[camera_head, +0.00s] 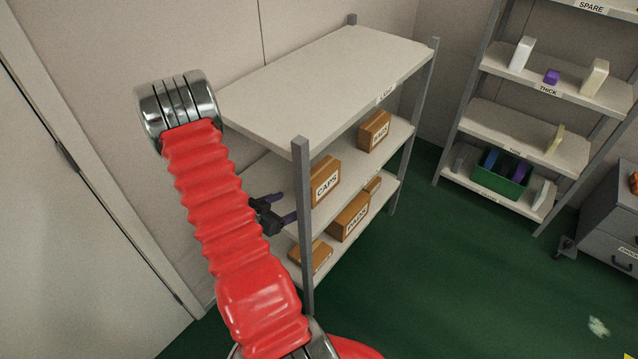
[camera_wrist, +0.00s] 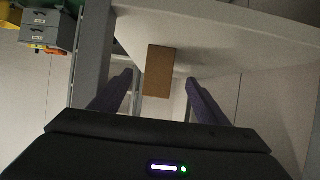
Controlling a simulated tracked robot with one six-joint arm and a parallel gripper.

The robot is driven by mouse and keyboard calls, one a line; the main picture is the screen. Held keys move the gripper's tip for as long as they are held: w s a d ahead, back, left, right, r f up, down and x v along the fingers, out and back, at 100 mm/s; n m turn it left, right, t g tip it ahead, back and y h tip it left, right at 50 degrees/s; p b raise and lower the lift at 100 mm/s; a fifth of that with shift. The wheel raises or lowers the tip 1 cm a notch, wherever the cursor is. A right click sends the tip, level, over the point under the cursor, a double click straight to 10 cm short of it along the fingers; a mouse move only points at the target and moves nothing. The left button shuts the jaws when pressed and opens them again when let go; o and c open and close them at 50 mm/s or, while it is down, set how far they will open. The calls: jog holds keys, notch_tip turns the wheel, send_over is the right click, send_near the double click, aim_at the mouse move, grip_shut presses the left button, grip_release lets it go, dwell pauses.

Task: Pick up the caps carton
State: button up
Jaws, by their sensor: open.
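The caps carton (camera_head: 325,181) is a brown box with a white CAPS label, on the middle shelf of the near rack, just behind its front post. My gripper (camera_head: 285,206) is at the open end of that rack, left of the carton, with its two purple fingers apart and pointing towards it. In the wrist view a plain brown carton (camera_wrist: 158,70), apparently the same one, shows between the open fingers (camera_wrist: 160,78). Nothing is held. Whether the fingertips reach beside the carton or stop short of it, I cannot tell.
The grey front post (camera_head: 303,225) stands close to my fingers. The bags carton (camera_head: 374,131) is farther along the same shelf. The pads carton (camera_head: 349,216) and other brown boxes sit on the shelf below. The top shelf (camera_head: 325,85) is bare.

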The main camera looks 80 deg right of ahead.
aim_at(320, 178)
jog(key=s+d, duration=0.1)
jog(key=d, duration=0.2)
jog(key=s+d, duration=0.1)
jog(key=d, duration=0.2)
jog(key=s+d, duration=0.2)
jog(key=d, duration=0.2)
jog(key=shift+s, duration=0.1)
dwell(0.3)
jog(key=shift+s+d, duration=0.25)
jog(key=shift+d, duration=0.2)
jog(key=x, duration=0.5)
jog(key=shift+c, duration=0.2)
jog(key=shift+r, duration=0.1)
jog(key=c, duration=1.3)
jog(key=shift+r, duration=0.15)
